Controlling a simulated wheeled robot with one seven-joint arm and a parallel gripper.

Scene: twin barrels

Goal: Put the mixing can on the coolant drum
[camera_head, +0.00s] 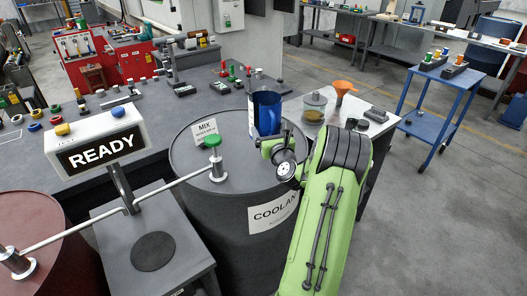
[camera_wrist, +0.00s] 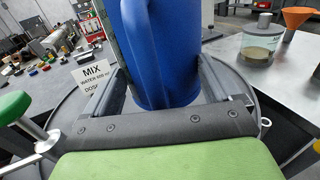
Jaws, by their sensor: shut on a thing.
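The blue mixing can (camera_head: 266,113) is upright in my gripper (camera_head: 270,140), at the far right part of the coolant drum's top. In the wrist view the can (camera_wrist: 160,60) stands between the two grey fingers, which are shut on it. The coolant drum (camera_head: 222,238) is a dark grey barrel with a white label on its side, partly hidden by my arm. In the wrist view its rim shows around the can's base. I cannot tell whether the can's base touches the drum top.
A green-capped fitting (camera_head: 212,142) with a pipe and a white MIX sign (camera_head: 204,131) stand on the drum top. A READY display (camera_head: 98,149) is at left, beside a dark red barrel (camera_head: 50,255). A glass jar (camera_head: 314,107) and an orange funnel (camera_head: 342,88) stand on the right table.

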